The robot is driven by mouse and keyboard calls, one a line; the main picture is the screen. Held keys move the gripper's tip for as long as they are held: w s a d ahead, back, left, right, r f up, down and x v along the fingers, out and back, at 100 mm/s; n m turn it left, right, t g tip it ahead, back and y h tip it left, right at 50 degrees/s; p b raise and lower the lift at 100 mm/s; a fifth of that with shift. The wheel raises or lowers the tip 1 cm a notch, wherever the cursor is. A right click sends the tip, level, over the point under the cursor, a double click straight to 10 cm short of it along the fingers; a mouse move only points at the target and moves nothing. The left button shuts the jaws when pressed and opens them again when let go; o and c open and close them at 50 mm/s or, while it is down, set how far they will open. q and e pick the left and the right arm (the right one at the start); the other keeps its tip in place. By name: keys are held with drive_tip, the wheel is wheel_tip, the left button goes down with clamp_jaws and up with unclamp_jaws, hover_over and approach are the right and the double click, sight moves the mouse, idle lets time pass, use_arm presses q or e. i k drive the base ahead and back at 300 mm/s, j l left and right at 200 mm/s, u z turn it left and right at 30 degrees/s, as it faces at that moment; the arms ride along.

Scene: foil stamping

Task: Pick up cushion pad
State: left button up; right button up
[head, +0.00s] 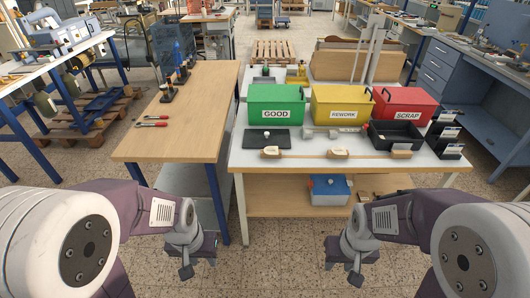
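A flat black rectangular pad (254,141) lies on the white-topped table, in front of the green GOOD bin; it looks like the cushion pad, though I cannot be sure. A small pale knob shows on it. My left gripper (199,265) hangs low at the bottom left, in front of the wooden bench, with its fingers apart and nothing between them. My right gripper (342,272) hangs low right of centre, in front of the white-topped table, also with fingers apart and empty. Both are well away from the pad.
The wooden bench (190,110) is mostly clear, with red-handled tools (152,121).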

sight(271, 150)
drive_tip(key=i+l+u, duration=0.2)
drive_tip(key=i+l, duration=1.35)
drive_tip(key=i, duration=0.05)
